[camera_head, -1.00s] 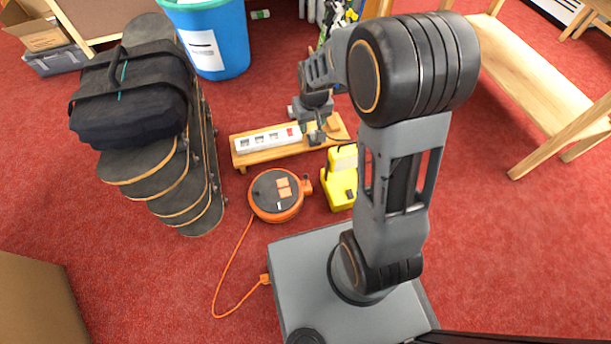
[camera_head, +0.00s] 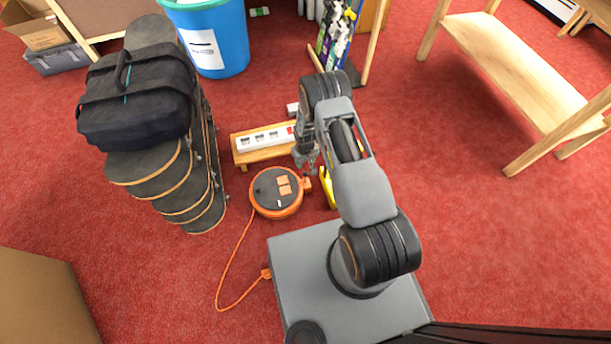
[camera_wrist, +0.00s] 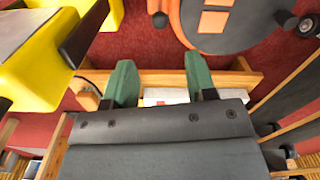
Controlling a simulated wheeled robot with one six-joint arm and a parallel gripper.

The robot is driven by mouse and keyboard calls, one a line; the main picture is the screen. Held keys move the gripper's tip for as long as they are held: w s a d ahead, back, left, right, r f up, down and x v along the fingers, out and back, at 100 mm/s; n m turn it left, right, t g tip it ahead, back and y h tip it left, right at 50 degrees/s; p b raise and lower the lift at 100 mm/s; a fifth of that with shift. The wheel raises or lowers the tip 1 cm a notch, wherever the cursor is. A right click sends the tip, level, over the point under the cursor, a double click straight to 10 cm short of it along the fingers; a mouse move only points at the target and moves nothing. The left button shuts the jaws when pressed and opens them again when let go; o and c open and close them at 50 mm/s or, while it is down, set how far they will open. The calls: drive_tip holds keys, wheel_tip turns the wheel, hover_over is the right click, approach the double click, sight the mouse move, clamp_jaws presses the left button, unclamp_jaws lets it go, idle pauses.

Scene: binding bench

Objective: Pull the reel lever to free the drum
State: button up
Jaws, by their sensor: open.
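The orange cable reel (camera_head: 262,206) lies on the red carpet, with a dark round drum face and small orange panels. An orange part (camera_head: 307,184) juts from its right side; I cannot tell for sure whether it is the lever. In the wrist view the reel (camera_wrist: 240,35) is at the top, with a small dark knob (camera_wrist: 160,19) at its left edge. My gripper (camera_head: 305,163) is just above and right of the reel in the head view. In the wrist view its two green-tipped fingers (camera_wrist: 161,80) are spread, with nothing between them, apart from the reel.
A white power strip (camera_head: 262,140) sits on a low wooden board (camera_head: 250,157) behind the reel. A yellow object (camera_head: 327,190), mostly hidden by my arm, stands right of the reel. A skateboard stack (camera_head: 145,165) with a dark bag (camera_head: 135,95) stands left. An orange cord (camera_head: 232,262) runs forward.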

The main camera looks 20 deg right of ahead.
sight(305, 173)
wheel_tip(305, 173, down, 13)
drive_tip(key=b, duration=0.5)
drive_tip(key=shift+r, duration=0.1)
drive_tip(key=shift+c, duration=0.3)
clamp_jaws()
